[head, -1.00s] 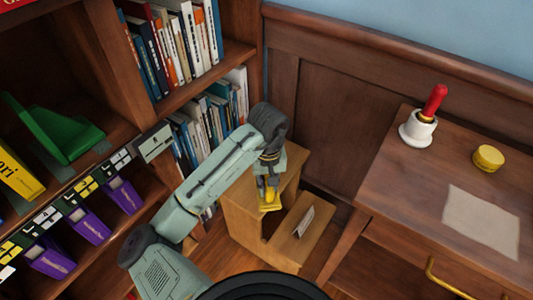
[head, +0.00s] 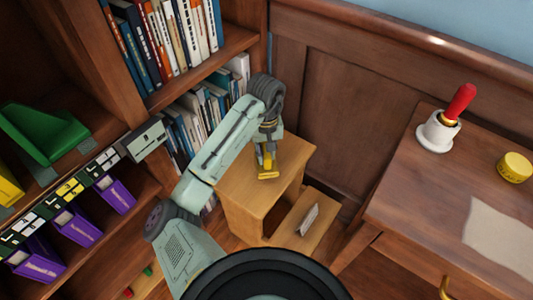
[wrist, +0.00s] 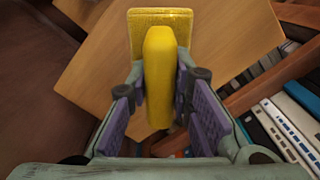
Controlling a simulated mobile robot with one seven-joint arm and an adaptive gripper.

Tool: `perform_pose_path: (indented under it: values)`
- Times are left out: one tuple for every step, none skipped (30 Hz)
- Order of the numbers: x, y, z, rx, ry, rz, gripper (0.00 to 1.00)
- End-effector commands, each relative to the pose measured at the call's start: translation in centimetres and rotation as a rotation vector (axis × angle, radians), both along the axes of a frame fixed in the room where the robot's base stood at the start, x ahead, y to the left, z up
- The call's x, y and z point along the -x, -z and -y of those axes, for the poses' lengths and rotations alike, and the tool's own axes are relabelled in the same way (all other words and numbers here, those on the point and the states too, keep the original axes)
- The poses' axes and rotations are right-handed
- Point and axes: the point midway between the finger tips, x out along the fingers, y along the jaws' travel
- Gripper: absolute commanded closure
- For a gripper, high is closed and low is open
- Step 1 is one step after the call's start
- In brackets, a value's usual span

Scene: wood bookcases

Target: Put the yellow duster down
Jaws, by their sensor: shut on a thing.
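The yellow duster (head: 268,175) is in my gripper (head: 266,163), over the top of a light wooden step stool (head: 290,157). In the wrist view, the duster's thick yellow handle (wrist: 160,75) lies between the purple finger pads of my gripper (wrist: 159,90), which is shut on it. The duster's flat, rough yellow end (wrist: 160,16) points away from the wrist, towards the stool top (wrist: 95,70). I cannot tell whether the duster touches the stool.
A bookcase with books (head: 180,35) and purple boxes (head: 77,226) stands left of the stool. On the right, a desk (head: 410,195) holds a red-handled bell-like item (head: 458,105), a round yellow tub (head: 515,167) and paper (head: 500,238). A small card (head: 307,219) is on the lower step.

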Motion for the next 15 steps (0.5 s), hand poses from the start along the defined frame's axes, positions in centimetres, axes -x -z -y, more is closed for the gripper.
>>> perform_pose_path:
  values:
    - [-0.8, 0.2, 0.1, 0.000, 0.000, 0.000, 1.00]
    - [-1.1, 0.2, 0.1, 0.000, -0.001, 0.000, 1.00]
    - [-1.5, 0.2, 0.1, 0.000, 0.000, 0.000, 1.00]
    - [-1.6, 0.2, 0.1, 0.000, 0.001, 0.001, 1.00]
    - [-1.8, 0.2, 0.1, 0.000, 0.000, 0.000, 1.00]
    - [-2.0, 0.2, 0.1, 0.000, -0.001, 0.000, 1.00]
    - [-2.2, 0.2, 0.1, 0.000, -0.001, 0.001, 1.00]
    - [-2.5, 0.3, 0.1, 0.000, 0.000, 0.001, 1.00]
    - [-2.9, 0.4, 0.2, 0.000, 0.000, 0.000, 1.00]
    - [-2.7, 1.1, 0.2, 0.001, 0.000, -0.003, 1.00]
    - [-2.7, 1.7, 0.2, 0.004, -0.001, -0.003, 1.00]
    - [-2.6, 2.3, 0.2, 0.002, -0.002, -0.003, 1.00]
    - [-2.6, 2.8, 0.2, 0.002, -0.001, -0.003, 1.00]
    - [-2.7, 3.1, 0.1, 0.002, -0.001, -0.002, 1.00]
    - [-2.7, 3.5, 0.1, 0.001, -0.001, -0.001, 1.00]
